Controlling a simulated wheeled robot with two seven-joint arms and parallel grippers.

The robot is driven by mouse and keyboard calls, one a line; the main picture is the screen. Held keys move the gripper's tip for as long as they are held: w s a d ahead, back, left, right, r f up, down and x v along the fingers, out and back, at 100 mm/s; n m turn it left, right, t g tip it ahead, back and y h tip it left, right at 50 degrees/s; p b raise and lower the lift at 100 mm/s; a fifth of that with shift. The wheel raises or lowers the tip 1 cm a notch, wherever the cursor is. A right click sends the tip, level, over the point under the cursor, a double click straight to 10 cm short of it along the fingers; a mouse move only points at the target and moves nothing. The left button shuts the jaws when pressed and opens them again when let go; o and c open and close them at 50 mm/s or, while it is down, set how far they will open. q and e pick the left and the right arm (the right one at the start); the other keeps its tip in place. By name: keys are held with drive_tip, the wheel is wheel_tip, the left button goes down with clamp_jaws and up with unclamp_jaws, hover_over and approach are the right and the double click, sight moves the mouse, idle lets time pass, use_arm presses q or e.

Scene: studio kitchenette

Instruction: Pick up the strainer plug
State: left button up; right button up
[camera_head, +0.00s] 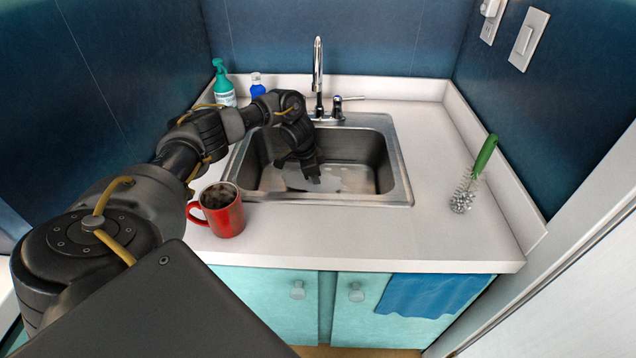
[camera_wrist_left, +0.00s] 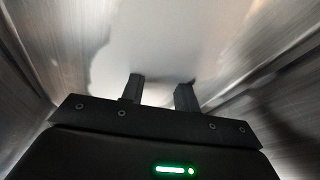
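My left gripper (camera_head: 311,172) reaches down into the steel sink (camera_head: 366,150). In the left wrist view its two fingers (camera_wrist_left: 160,92) stand apart with a gap between them, and nothing shows held there. Pale, cloudy water (camera_head: 345,179) lies on the sink floor under the fingers. It also shows as a whitish patch in the left wrist view (camera_wrist_left: 165,45). I cannot make out the strainer plug in either view; the water, glare or gripper may hide it. My right gripper is not in view.
A red mug (camera_head: 222,210) with dark contents stands at the sink's front left, close to my left arm. A faucet (camera_head: 318,75) rises behind the sink. Soap bottles (camera_head: 223,88) stand back left.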

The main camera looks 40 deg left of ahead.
use_arm(q)
clamp_jaws()
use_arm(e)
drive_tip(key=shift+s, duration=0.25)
use_arm(q)
drive_tip(key=shift+r, duration=0.15)
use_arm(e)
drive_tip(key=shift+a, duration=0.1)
use_arm(q)
drive_tip(key=shift+r, duration=0.55)
drive_tip(key=s+d, duration=0.1)
drive_tip(key=s, duration=0.1)
drive_tip(key=s+d, duration=0.2)
drive_tip(key=s+d+p, duration=0.1)
drive_tip(key=s, duration=0.1)
drive_tip(key=shift+s+d, duration=0.1)
drive_tip(key=shift+d, duration=0.2)
wheel_tip(320, 180, up, 14)
drive_tip(key=p, duration=0.4)
drive_tip(key=shift+f, duration=0.15)
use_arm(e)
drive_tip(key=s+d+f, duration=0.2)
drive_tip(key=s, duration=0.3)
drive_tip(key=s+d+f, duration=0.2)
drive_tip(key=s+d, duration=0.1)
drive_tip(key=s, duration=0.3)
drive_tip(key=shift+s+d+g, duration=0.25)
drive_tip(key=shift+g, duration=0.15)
